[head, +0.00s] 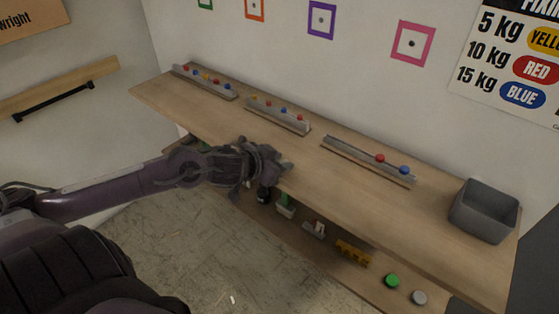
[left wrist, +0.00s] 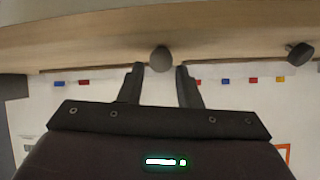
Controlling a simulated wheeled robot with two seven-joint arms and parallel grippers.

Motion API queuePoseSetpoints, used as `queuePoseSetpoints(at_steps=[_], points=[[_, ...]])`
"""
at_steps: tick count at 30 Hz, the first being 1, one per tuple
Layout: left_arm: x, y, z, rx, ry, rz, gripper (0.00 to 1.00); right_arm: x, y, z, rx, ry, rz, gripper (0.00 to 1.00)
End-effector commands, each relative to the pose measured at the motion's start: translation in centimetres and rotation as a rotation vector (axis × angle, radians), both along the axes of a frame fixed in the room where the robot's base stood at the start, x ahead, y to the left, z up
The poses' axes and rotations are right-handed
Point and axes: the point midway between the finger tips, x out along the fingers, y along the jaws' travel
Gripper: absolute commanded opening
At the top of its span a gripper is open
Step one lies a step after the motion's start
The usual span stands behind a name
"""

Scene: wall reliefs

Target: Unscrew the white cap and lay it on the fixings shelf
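No white cap can be made out for certain. A pale grey disc (head: 419,297) lies on the lower shelf at the right, beside a green disc (head: 392,280). My left gripper (head: 284,166) is at the front edge of the long wooden upper shelf (head: 345,200) in the head view. In the left wrist view my left gripper (left wrist: 160,68) is open. A dark round knob-like thing (left wrist: 160,58) shows between its fingertips, with gaps at both sides; its depth is unclear. A second dark knob (left wrist: 299,53) is at the right. My right gripper is out of view.
Grey rails (head: 277,117) with small coloured pieces stand along the back of the upper shelf. A grey bin (head: 484,210) is at its right end. The lower shelf holds a yellow piece (head: 352,252) and a pale box (head: 285,208). The front middle of the upper shelf is clear.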

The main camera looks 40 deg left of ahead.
Motion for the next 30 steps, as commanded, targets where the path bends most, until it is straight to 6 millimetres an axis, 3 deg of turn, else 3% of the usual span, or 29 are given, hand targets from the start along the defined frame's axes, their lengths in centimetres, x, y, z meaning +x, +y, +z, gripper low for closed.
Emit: queuePoseSetpoints(at_steps=[1,3,16,30], points=[[0.0,0.0,0.0,0.000,0.000,0.000,0.38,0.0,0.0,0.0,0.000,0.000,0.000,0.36],[0.0,0.0,0.0,0.000,0.000,0.000,0.47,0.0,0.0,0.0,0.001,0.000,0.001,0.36],[-0.5,0.0,0.2,-0.001,0.002,0.000,0.47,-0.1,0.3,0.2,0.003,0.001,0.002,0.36],[-4.7,0.6,3.0,-0.002,0.003,0.001,0.47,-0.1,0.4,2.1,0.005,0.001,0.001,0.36]])
